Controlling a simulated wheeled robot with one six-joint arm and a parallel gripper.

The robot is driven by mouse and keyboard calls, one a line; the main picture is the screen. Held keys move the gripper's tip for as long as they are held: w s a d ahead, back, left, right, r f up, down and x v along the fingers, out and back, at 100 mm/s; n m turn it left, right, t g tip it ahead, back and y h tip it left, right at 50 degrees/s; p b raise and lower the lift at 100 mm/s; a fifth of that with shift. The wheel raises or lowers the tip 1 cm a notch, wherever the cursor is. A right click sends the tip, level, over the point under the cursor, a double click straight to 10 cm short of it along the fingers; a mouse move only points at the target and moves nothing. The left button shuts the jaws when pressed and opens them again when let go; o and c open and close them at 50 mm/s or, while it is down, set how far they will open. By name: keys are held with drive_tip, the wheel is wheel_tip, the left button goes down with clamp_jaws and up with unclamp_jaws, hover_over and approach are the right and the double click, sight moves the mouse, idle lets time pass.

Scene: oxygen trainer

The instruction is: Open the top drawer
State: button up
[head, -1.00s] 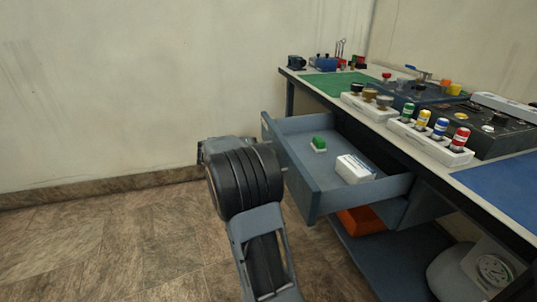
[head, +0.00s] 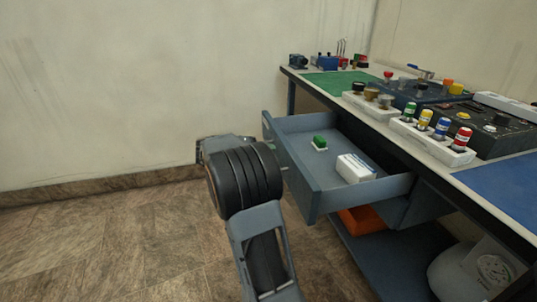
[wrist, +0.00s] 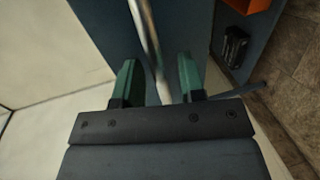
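The top drawer (head: 315,193) of the blue-grey workbench is pulled well out in the head view. A green item (head: 319,143) and a white box (head: 355,168) lie inside it. In the wrist view the drawer's bar handle (wrist: 147,25) runs between the two green fingers of my gripper (wrist: 157,62). The fingers are apart, with a gap showing on each side of the bar. In the head view my arm is beside the drawer's front, and my fingers are mostly hidden behind the wrist.
The bench top (head: 399,130) holds colour-capped bottles in a white rack (head: 432,140), dark equipment boxes and a green mat (head: 335,84). An orange bin (head: 362,221) is below the drawer. The tiled floor (head: 120,245) to the left is clear up to the wall.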

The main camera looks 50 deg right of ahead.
drive_tip(key=p+v, duration=0.3)
drive_tip(key=v, duration=1)
drive_tip(key=shift+a+p, duration=0.15)
drive_tip(key=shift+p, duration=0.15)
drive_tip(key=s+a+r+n+t+y+p, duration=0.3)
drive_tip(key=s+a+r+t+y+p, duration=0.3)
drive_tip(key=p, duration=0.9)
drive_tip(key=s+a+r+n+t+y+p, duration=0.3)
drive_tip(key=s+a+r+t+y+p, duration=0.2)
drive_tip(key=s+a+r+p, duration=0.5)
drive_tip(key=a+r+y+p, duration=0.2)
drive_tip(key=a+r+p, duration=0.2)
drive_tip(key=r, duration=0.3)
drive_tip(key=shift+s+a+t+p, duration=0.15)
drive_tip(key=shift+s+t+p, duration=0.05)
drive_tip(key=shift+t+p, duration=0.2)
